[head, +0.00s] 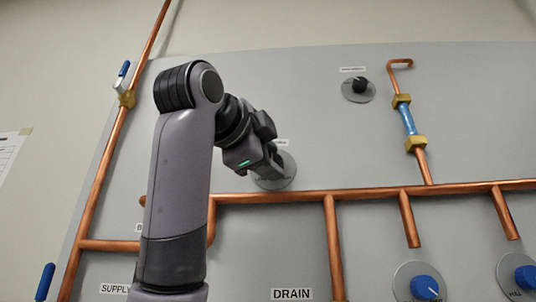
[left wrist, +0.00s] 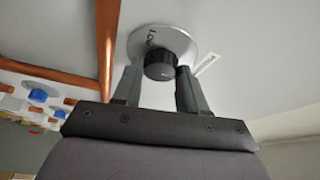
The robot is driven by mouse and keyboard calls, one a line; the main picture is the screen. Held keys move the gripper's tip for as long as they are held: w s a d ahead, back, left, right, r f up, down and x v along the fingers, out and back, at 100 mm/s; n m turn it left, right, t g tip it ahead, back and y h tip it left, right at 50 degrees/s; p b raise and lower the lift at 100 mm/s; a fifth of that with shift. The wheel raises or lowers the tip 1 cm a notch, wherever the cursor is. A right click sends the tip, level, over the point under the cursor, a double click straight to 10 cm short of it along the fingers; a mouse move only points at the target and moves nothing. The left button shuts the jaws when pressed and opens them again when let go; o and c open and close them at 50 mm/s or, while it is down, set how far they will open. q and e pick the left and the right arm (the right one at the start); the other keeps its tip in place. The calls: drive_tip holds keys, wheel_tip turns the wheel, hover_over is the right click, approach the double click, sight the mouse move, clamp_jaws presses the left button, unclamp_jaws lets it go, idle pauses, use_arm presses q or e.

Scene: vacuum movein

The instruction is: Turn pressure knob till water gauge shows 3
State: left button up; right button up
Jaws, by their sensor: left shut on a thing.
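A black knob (left wrist: 160,65) on a round metal plate (left wrist: 178,40) shows in the left wrist view, with partly readable lettering on the plate. My left gripper (left wrist: 158,80) has one finger on each side of this knob and is shut on it. In the head view my left gripper (head: 270,165) reaches the same plate (head: 283,172) on the grey panel, and the arm hides the knob. A second black knob (head: 359,86) on a round plate sits higher to the right. I cannot make out a water gauge. My right gripper is not in view.
Copper pipes (head: 330,240) run across the grey panel (head: 300,100), one passing just below the plate. A blue-handled valve (head: 122,78) is at the upper left. Blue knobs (head: 424,288) are at the lower right.

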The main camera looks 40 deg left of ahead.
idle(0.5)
use_arm(q)
drive_tip(key=o, duration=1.1)
drive_tip(key=shift+c, duration=0.2)
drive_tip(key=shift+s, duration=0.1)
drive_tip(key=s+d+b, duration=0.1)
drive_tip(key=s+b, duration=0.1)
drive_tip(key=s, duration=0.4)
drive_tip(key=shift+s+f, duration=0.25)
drive_tip(key=shift+s, duration=0.15)
drive_tip(key=shift+d, duration=0.1)
